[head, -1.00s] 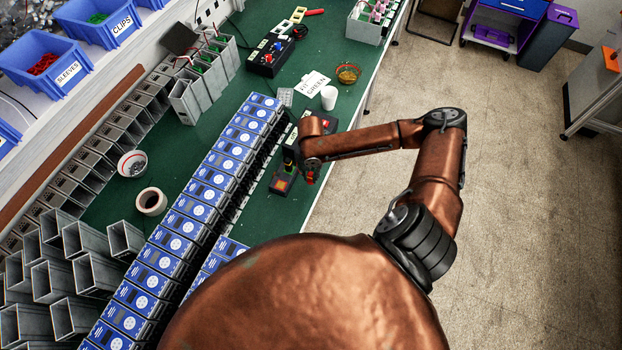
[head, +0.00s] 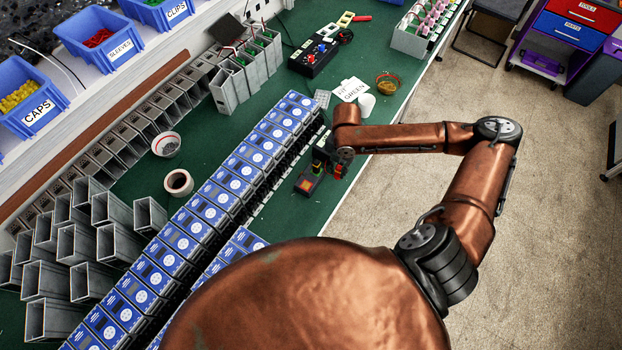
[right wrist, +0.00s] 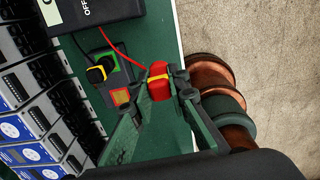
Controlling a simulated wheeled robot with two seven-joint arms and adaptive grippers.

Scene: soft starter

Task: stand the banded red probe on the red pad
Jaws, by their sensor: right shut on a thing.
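The banded red probe (right wrist: 158,82), red with a yellow band, is between the fingers of my right gripper (right wrist: 160,90) in the right wrist view. The gripper is shut on it, and a red lead runs from the probe towards the upper left. The probe appears apart from the pad. In the head view my right gripper (head: 338,168) is small, beside the red pad (head: 307,183). My left gripper is not in view.
A black probe with a yellow band (right wrist: 97,74) stands at the holder's green pad (right wrist: 104,60). A dark box marked OFF (right wrist: 95,12) is above them. Blue-fronted units (head: 215,195) line the bench left of the holder. A white cup (head: 366,105) stands beyond my right arm.

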